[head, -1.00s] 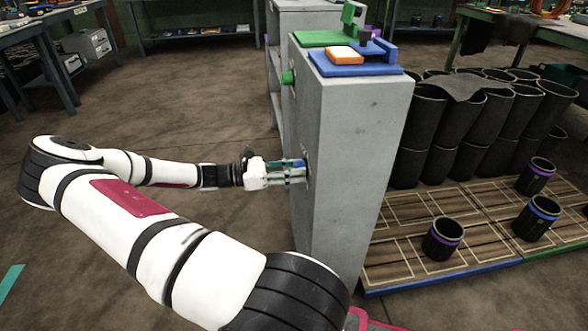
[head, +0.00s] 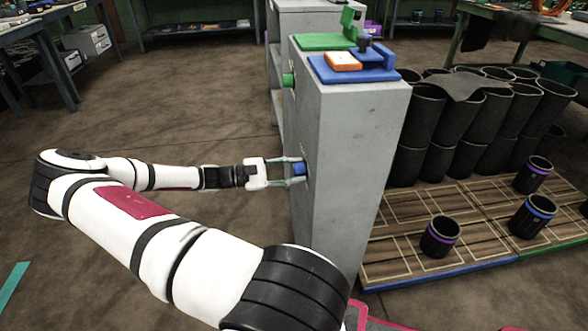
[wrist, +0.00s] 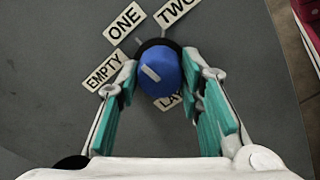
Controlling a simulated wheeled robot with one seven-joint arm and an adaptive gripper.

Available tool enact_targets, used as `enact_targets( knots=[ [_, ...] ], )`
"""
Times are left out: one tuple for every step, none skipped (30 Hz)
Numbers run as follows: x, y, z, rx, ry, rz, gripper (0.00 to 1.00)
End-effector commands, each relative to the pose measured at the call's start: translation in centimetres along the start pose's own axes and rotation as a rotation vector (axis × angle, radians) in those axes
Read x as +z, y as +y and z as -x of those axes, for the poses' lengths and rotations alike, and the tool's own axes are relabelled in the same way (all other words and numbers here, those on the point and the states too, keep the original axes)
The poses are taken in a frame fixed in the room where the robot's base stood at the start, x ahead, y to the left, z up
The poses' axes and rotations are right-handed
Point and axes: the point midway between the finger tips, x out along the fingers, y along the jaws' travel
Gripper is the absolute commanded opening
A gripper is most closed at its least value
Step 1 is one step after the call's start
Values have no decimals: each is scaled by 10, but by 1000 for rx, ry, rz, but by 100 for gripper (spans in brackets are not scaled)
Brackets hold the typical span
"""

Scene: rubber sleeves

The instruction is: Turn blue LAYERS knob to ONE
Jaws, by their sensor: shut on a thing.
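The blue LAYERS knob (wrist: 160,73) sticks out of a grey panel in the wrist view, with a white pointer line slanting toward the upper left. Labels around it read EMPTY (wrist: 103,71), ONE (wrist: 124,23) and TWO (wrist: 177,9). The LAYERS label (wrist: 172,101) is partly hidden below the knob. The pointer's side faces the EMPTY and ONE labels; I cannot tell exactly which mark it meets. My gripper (head: 300,169) is shut on the knob, one teal-padded finger on each side. The knob (head: 298,168) also shows small between the fingers in the head view.
The grey cabinet (head: 345,160) carries a green knob (head: 288,80) farther along the same face, and green and blue fixtures on top. Black sleeves (head: 425,120) stand in rows behind it. Several banded sleeves stand on the wooden pallet (head: 400,240). Floor to the left is clear.

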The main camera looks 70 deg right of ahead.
Motion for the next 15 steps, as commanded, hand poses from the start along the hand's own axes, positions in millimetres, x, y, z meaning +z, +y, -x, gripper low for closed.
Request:
enact_targets(
  knots=[
    [0, 0, 0, 0, 0, -19, 6],
    [0, 0, 0, 0, 0, -31, 6],
    [0, 0, 0, -1, 0, -43, 6],
    [0, 0, 0, -1, 0, -52, 6],
    [0, 0, 0, -1, 0, -60, 6],
    [0, 0, 0, 0, 1, -68, 6],
    [0, 0, 0, 0, 1, -73, 6],
    [0, 0, 0, 0, 1, -77, 6],
    [0, 0, 0, 0, 1, -81, 6],
    [0, 0, 0, 0, 1, -84, 6],
    [0, 0, 0, 0, 1, -86, 6],
    [0, 0, 0, 0, 1, -88, 6],
    [0, 0, 0, 0, 1, -89, 6],
    [0, 0, 0, 0, 1, -89, 6],
    [0, 0, 0, 0, 1, -89, 6]
  ],
)
